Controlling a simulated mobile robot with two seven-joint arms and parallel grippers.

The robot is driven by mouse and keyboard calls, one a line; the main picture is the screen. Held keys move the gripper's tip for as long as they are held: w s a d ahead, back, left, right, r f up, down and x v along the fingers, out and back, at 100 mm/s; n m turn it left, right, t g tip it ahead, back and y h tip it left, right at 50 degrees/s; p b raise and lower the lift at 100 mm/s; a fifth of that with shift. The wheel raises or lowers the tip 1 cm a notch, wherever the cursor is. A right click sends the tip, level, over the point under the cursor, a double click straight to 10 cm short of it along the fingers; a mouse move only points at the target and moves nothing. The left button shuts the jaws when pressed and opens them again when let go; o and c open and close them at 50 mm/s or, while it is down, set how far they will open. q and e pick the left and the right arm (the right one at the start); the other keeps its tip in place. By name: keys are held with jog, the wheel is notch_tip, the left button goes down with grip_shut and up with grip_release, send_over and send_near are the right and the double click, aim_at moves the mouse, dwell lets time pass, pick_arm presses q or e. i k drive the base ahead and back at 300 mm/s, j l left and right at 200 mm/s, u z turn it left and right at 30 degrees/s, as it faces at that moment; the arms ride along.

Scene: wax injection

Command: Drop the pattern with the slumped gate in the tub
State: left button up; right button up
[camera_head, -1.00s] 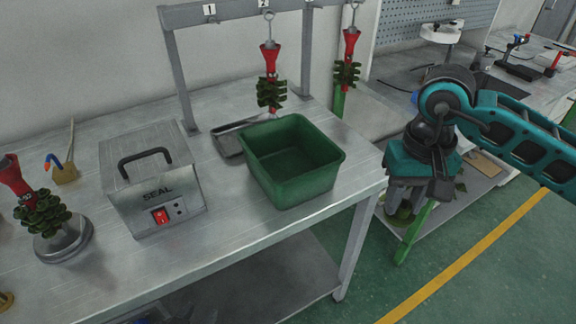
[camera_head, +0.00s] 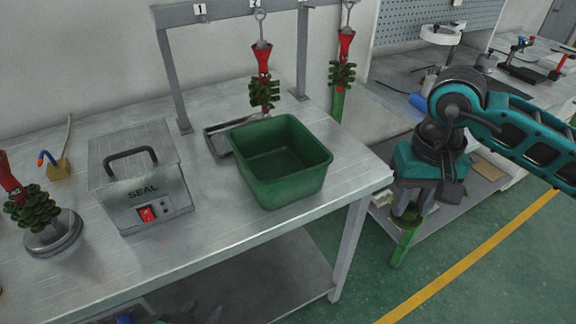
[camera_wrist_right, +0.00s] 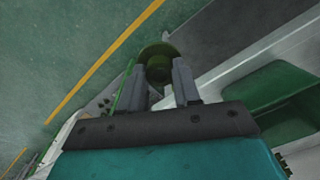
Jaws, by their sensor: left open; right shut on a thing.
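The green tub (camera_head: 318,180) stands open on the bench near its right end, and its visible inside is empty. My right gripper (camera_head: 408,207) is to the right of the tub, beyond the bench edge. It is shut on an olive-green wax pattern (camera_wrist_right: 158,52), which shows between the fingers in the right wrist view as a round piece with a darker middle. Its gate shape cannot be made out. The tub also shows at the right of the wrist view (camera_wrist_right: 262,88). My left gripper (camera_head: 185,312) shows only partly at the bottom edge, open.
A SEAL box (camera_head: 150,200) stands left of the tub. A grey tray (camera_head: 216,145) lies behind the tub. Red-and-green wax trees hang from the numbered rack (camera_head: 172,75), and another tree (camera_head: 38,210) stands on a round base at left. Floor is clear at right.

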aim_at(283, 175)
jog(key=l, duration=0.8)
jog(key=l+u, duration=0.1)
jog(key=u, duration=1.05)
jog(key=i+u, duration=0.3)
jog(key=i, duration=0.25)
